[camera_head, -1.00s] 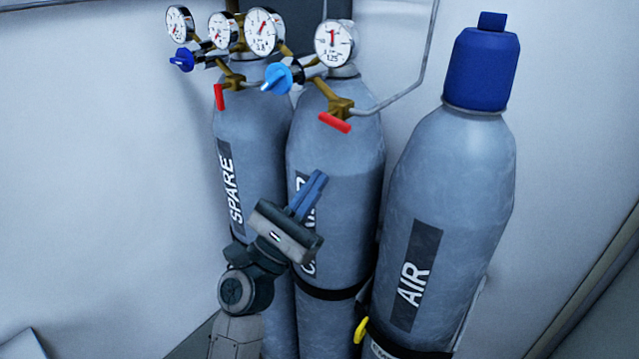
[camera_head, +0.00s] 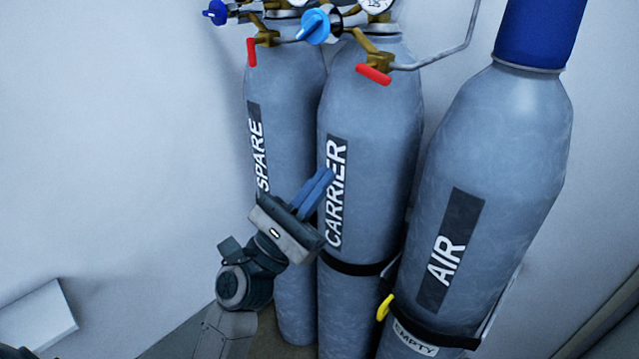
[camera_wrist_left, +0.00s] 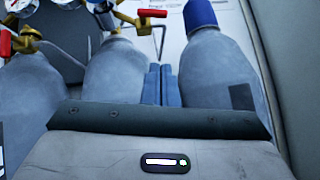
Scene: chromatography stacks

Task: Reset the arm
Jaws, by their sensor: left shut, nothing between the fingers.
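My left gripper (camera_head: 312,192) is shut and empty, its blue fingers together and pointing up and to the right. In the head view it overlaps the gap between the SPARE cylinder (camera_head: 285,110) and the CARRIER cylinder (camera_head: 375,190); I cannot tell how far in front of them it is. In the left wrist view the closed fingers (camera_wrist_left: 161,84) point toward the cylinders, between the CARRIER cylinder (camera_wrist_left: 112,75) and the blue-capped AIR cylinder (camera_wrist_left: 215,75). My right gripper is not in view.
The AIR cylinder (camera_head: 505,130) stands at the right with an EMPTY tag (camera_head: 415,338) and a yellow clip (camera_head: 384,308). Red-handled valves (camera_head: 373,74) and blue knobs (camera_head: 314,25) sit on top. A white box-like object (camera_head: 40,315) lies lower left. Pale walls stand behind.

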